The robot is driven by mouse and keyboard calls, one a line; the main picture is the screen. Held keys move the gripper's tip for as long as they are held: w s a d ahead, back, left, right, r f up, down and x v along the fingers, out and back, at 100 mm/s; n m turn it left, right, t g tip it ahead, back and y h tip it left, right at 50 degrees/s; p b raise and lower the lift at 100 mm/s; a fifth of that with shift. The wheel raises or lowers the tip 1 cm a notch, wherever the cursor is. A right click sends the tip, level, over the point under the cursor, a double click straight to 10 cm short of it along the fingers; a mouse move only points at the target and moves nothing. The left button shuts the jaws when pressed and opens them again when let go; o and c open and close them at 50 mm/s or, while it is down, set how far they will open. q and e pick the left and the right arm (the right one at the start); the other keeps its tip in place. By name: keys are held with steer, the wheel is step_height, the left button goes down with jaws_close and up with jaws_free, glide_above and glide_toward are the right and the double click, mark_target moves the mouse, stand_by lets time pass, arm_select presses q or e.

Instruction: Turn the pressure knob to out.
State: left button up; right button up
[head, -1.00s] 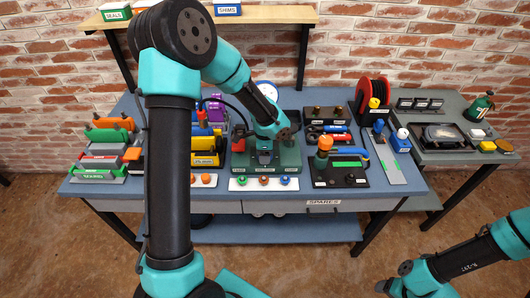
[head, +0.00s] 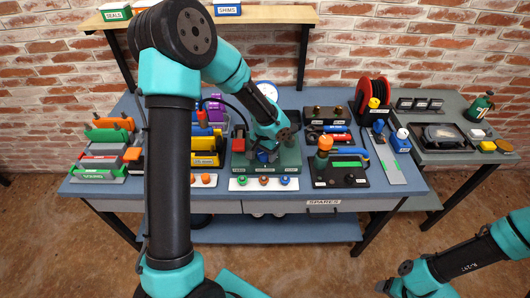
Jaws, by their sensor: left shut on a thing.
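My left gripper (head: 263,157) reaches down to the front of the green test fixture (head: 290,160) in the middle of the bench. It is shut on what looks like the pressure knob; the wrist and fingers hide most of it. A small patch of blue shows at the fingers. I cannot read the knob's setting or its labels from here. My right gripper (head: 396,282) hangs low at the bottom right, away from the bench, and its jaws are too unclear to judge.
A white strip with small green, orange and blue round parts (head: 264,183) lies in front of the fixture. A black panel (head: 340,177) with an orange-topped part stands to its right. Yellow bins (head: 204,160) stand close on the left. A red hose reel (head: 373,91) is behind right.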

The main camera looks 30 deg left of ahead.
arm_select(q)
steer(key=n, duration=1.2)
stand_by(0.6)
steer(key=o, duration=0.9)
step_height(320, 180, up, 18)
steer(key=shift+f, duration=0.25)
steer(key=shift+f, duration=0.1)
